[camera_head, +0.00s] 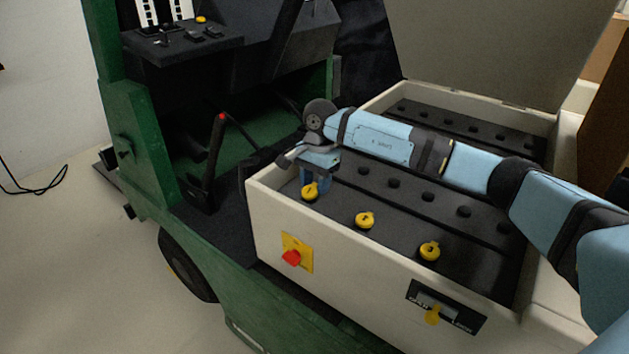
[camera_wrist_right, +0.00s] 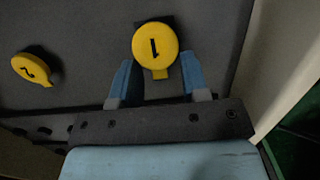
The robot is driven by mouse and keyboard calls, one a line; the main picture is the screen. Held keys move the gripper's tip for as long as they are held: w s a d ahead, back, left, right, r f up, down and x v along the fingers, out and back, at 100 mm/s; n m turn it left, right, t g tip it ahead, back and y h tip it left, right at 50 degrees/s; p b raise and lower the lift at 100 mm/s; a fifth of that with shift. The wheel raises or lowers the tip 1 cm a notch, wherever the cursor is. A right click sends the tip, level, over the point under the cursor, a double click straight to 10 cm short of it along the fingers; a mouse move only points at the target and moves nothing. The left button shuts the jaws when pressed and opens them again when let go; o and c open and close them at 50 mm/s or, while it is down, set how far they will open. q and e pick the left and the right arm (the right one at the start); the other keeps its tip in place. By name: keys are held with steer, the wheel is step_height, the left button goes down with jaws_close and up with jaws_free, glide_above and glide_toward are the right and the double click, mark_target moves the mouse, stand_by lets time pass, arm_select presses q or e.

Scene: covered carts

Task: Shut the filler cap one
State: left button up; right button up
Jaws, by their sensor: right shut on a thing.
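Filler cap one (camera_head: 309,191) is a round yellow cap with a small tab. It is at the left end of the row on the black battery top. In the right wrist view the cap (camera_wrist_right: 155,45) shows a dark "1", with a dark patch behind its upper edge. My right gripper (camera_head: 316,186) is at this cap; its blue fingers (camera_wrist_right: 157,78) are on either side of it, shut on it. I cannot tell whether the cap lies fully flat. My left gripper is not in view.
Two more yellow caps, the middle one (camera_head: 364,220) and the right one (camera_head: 430,250), sit in the row. The cream battery box (camera_head: 350,268) has a raised lid (camera_head: 500,45) behind. A red knob (camera_head: 291,258) is on its front. The green truck (camera_head: 130,130) stands left.

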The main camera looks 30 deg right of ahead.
steer(key=shift+d+f+y, duration=0.2)
steer(key=shift+f+y, duration=0.05)
steer(key=shift+y, duration=0.45)
steer(key=o, duration=0.9)
steer(key=shift+r, duration=0.1)
steer(key=v, duration=0.4)
steer(key=p+v, duration=0.1)
steer(key=v, duration=0.8)
steer(key=shift+w+d+r, duration=0.1)
steer(key=shift+w+r, duration=0.2)
steer(key=shift+w, duration=0.05)
